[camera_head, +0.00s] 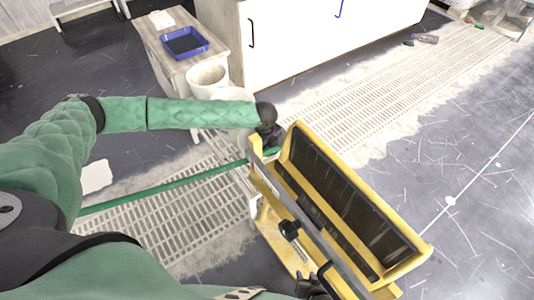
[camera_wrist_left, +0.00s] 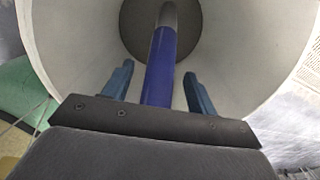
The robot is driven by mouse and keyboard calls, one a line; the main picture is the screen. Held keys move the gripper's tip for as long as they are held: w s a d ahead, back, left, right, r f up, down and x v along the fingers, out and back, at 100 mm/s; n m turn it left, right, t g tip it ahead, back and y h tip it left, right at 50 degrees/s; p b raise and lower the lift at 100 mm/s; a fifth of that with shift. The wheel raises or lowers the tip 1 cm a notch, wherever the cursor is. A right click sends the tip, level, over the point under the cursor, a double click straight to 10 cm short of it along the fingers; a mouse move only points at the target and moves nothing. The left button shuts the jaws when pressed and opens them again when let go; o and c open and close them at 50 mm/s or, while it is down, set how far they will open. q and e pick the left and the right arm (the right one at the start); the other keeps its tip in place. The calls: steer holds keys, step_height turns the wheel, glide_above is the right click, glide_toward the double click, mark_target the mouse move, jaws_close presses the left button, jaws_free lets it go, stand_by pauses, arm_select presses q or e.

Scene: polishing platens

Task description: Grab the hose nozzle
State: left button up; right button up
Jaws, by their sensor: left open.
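The left wrist view shows my left gripper (camera_wrist_left: 156,74) open, with its two blue-grey fingers on either side of a blue rod with a grey far end (camera_wrist_left: 161,62). The rod stands out inside a round white container. I cannot tell whether this rod is the hose nozzle or whether the fingers touch it. In the head view my left arm reaches to the white buckets, and its fingers are hidden. A green hose (camera_head: 165,187) runs across the floor grating towards the yellow frame.
A yellow frame with a dark panel (camera_head: 345,205) stands close in front, right of my left wrist. White buckets (camera_head: 207,79) stand by a small table (camera_head: 158,45) with a blue tray (camera_head: 185,43). A white cabinet (camera_head: 320,35) is behind. Open floor (camera_head: 480,175) lies right.

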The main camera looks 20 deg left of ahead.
arm_select(q)
steer(key=c, duration=1.2)
